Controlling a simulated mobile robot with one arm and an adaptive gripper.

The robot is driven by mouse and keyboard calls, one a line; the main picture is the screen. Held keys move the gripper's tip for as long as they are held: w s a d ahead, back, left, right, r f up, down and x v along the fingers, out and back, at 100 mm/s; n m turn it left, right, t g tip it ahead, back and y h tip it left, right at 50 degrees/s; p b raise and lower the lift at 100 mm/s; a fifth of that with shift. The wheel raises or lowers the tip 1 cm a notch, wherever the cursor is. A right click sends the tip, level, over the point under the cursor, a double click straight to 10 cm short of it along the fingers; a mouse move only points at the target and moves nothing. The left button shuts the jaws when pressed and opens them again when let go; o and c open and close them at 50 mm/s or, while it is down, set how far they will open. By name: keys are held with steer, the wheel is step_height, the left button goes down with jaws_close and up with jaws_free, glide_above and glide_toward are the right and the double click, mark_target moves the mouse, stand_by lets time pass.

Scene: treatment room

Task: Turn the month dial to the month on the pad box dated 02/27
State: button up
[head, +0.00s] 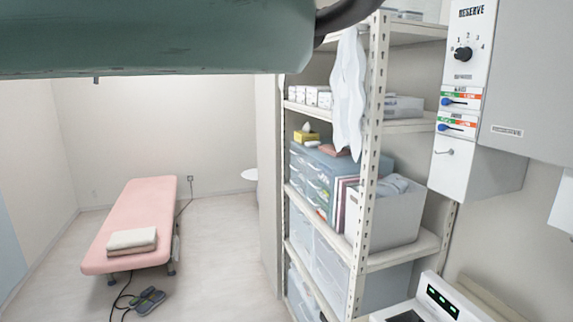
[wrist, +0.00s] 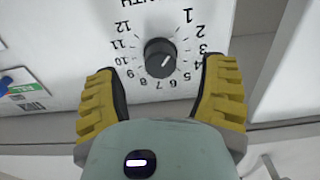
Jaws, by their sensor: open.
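The month dial (wrist: 160,57) is a round black knob on a white panel in the wrist view, ringed by the numbers 1 to 12. A small pale mark shows on its lower part; I cannot tell exactly which number it points at. My gripper (wrist: 163,68) is open, with one yellow ribbed finger on each side of the knob in the picture. No contact with the knob shows. White boxes (head: 312,96) stand on a shelf in the head view, but no date can be read, so I cannot tell which is the pad box dated 02/27.
A metal shelf rack (head: 368,190) holds bins and a hanging white cloth.

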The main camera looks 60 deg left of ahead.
steer(key=shift+x, duration=1.65)
jaws_close()
steer(key=shift+f+m, duration=0.1)
steer(key=shift+m, duration=0.9)
steer(key=m, duration=0.3)
steer(key=shift+b, duration=0.4)
jaws_free()
steer(key=shift+s, duration=0.15)
